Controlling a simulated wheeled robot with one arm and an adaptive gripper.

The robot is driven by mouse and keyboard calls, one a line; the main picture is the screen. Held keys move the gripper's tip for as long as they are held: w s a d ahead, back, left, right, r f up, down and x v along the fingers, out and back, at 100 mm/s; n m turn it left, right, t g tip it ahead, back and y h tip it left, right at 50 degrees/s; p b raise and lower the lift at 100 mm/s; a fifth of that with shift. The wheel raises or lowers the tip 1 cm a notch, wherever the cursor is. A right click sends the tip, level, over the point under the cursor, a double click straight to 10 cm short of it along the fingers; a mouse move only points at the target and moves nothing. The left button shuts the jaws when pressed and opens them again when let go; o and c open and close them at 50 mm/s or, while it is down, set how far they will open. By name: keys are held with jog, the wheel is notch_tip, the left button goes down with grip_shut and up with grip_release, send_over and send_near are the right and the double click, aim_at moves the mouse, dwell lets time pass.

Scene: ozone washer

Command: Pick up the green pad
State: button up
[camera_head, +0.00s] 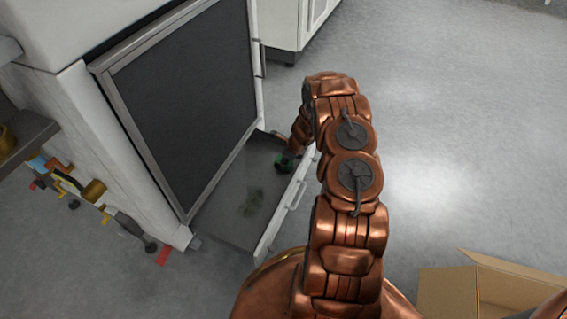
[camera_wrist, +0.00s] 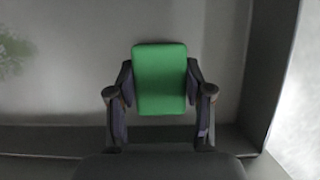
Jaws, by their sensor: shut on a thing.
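The green pad (camera_wrist: 160,80) is a rounded green block, upright in the middle of the wrist view. My gripper (camera_wrist: 160,92) is shut on it, with one dark finger against each side. In the head view my arm reaches down into an open grey drawer (camera_head: 223,222) low in the white cabinet. I cannot tell whether the pad touches the drawer floor.
The drawer's white front (camera_head: 279,217) stands close to my arm. A dark panel (camera_head: 185,100) rises above the drawer. An open cardboard box (camera_head: 447,292) is at the lower right. The floor on the right is clear.

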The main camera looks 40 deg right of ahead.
notch_tip(320, 180, up, 28)
jog(key=p, duration=0.6)
jog(key=o, duration=0.4)
jog(key=c, duration=0.5)
jog(key=shift+d, duration=0.1)
